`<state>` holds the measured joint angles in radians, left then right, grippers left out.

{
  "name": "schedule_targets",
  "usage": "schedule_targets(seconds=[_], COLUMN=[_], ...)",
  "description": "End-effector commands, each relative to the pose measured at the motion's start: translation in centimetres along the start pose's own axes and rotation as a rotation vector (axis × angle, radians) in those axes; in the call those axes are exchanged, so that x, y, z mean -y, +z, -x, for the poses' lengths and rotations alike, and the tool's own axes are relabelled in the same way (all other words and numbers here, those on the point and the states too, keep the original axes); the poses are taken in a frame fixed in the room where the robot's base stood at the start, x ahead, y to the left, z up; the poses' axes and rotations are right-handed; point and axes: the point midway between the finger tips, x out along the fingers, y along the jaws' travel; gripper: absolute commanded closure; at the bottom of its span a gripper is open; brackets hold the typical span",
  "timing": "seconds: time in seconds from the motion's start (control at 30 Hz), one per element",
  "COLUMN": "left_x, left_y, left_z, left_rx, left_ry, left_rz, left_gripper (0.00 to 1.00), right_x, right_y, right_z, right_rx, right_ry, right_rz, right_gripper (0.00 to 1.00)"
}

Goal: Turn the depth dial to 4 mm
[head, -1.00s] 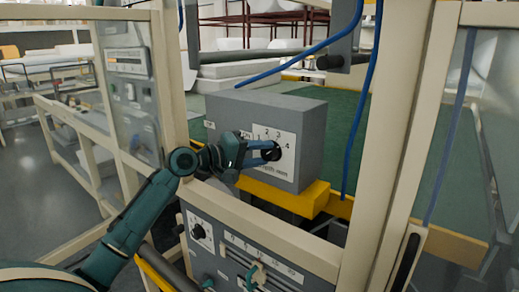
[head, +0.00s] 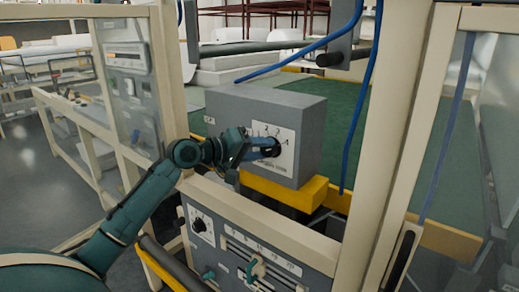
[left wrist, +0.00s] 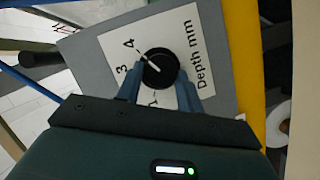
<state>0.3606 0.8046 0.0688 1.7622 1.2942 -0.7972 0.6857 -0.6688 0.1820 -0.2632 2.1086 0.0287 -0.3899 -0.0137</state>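The depth dial (left wrist: 158,60) is a round black knob with a white pointer line, on a white plate (left wrist: 187,42) marked with numbers and "Depth mm". In the left wrist view the pointer slants up-left, roughly toward the 4. The plate is on the front of a grey box (head: 307,150), seen also in the head view. My left gripper (left wrist: 159,80) has one blue finger on each side of the dial, against its rim, and appears shut on it. In the head view the gripper (head: 262,149) covers part of the plate and much of the dial. My right gripper is not in view.
A yellow bracket (head: 285,192) supports the box. Blue hoses (head: 362,115) hang to its right. Cream frame posts (head: 398,130) stand on both sides. Below is a lower panel (head: 255,245) with another dial (head: 199,225) and sliders. A green bed (head: 350,120) lies behind.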

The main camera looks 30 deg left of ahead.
Motion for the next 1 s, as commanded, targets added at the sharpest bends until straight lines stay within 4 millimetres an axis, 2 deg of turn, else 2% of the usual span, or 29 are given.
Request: schedule_targets(seconds=[0.03,0.27,0.57,0.67,1.0], left_x=[0.0,0.0,0.1,0.2,0.3], left_y=[0.0,0.0,0.0,0.1,0.2], left_z=[0.0,0.0,0.4,1.5,8.3], left_rx=[-0.001,0.000,0.000,0.000,0.002], left_ry=[0.000,0.000,0.000,-0.002,-0.003], left_rz=[-0.003,-0.001,0.001,0.000,-0.002], left_gripper=[0.59,0.42,0.42,0.42,0.42], right_x=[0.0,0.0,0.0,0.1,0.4], right_y=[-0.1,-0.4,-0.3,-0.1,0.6], right_z=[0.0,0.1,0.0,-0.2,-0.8], right_rx=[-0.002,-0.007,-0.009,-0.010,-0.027], right_ry=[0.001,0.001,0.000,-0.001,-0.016], right_rz=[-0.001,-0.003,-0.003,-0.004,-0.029], right_gripper=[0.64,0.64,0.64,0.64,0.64])
